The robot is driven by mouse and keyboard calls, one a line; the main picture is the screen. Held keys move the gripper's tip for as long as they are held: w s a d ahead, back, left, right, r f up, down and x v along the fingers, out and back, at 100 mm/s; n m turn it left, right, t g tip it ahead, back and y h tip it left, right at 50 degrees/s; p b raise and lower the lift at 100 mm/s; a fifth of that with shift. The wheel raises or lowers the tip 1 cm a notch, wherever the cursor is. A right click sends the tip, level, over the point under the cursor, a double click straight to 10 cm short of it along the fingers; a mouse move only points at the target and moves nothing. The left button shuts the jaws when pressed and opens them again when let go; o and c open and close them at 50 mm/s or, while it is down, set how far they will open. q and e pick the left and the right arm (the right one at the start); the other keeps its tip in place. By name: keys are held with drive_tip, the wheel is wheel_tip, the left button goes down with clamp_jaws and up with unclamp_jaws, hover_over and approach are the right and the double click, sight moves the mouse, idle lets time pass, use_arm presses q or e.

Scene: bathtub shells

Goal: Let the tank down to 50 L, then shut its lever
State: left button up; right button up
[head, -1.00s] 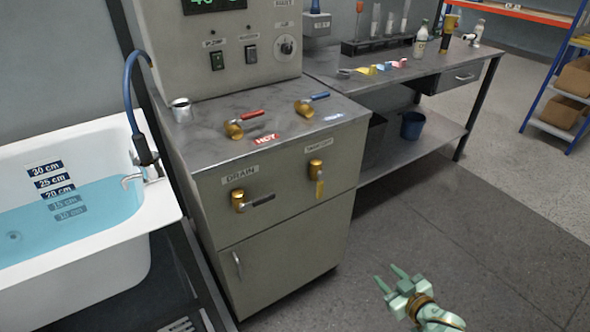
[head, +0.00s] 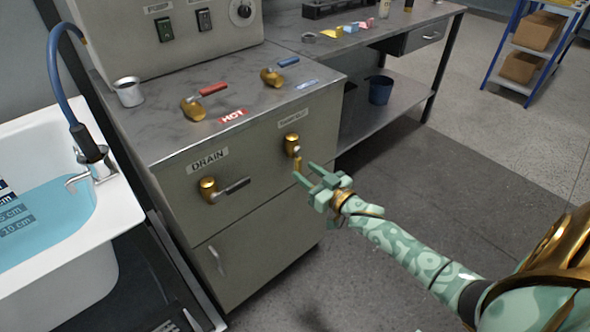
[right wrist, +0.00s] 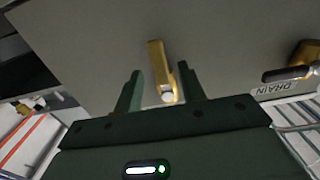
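A brass valve (head: 292,144) with a yellow lever (head: 298,163) hanging down is on the cabinet's front at the upper right, under a small label too blurred to read surely. My right gripper (head: 304,170) is in front of this lever, open and empty. In the right wrist view the brass lever (right wrist: 158,68) shows between the two open fingers (right wrist: 160,80); contact cannot be told. The drain valve (head: 208,190) has a dark lever (head: 233,187) pointing right. My left gripper is out of view. No litre reading shows.
The cabinet top (head: 160,130) carries a red lever (head: 214,89), a blue lever (head: 288,61) and a metal cup (head: 128,91). A white bathtub (head: 105,215) with blue water stands left. A workbench (head: 420,25) stands behind right. The floor at right is clear.

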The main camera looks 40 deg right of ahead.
sight(300, 167)
drive_tip(key=w, duration=0.1)
drive_tip(key=w+b, duration=0.1)
drive_tip(key=w, duration=0.1)
drive_tip(key=shift+a+f, duration=0.1)
drive_tip(key=shift+f, duration=0.1)
drive_tip(key=shift+w+r, duration=0.2)
drive_tip(key=shift+w, duration=0.4)
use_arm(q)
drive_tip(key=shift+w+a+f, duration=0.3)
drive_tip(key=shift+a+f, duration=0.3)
use_arm(e)
clamp_jaws()
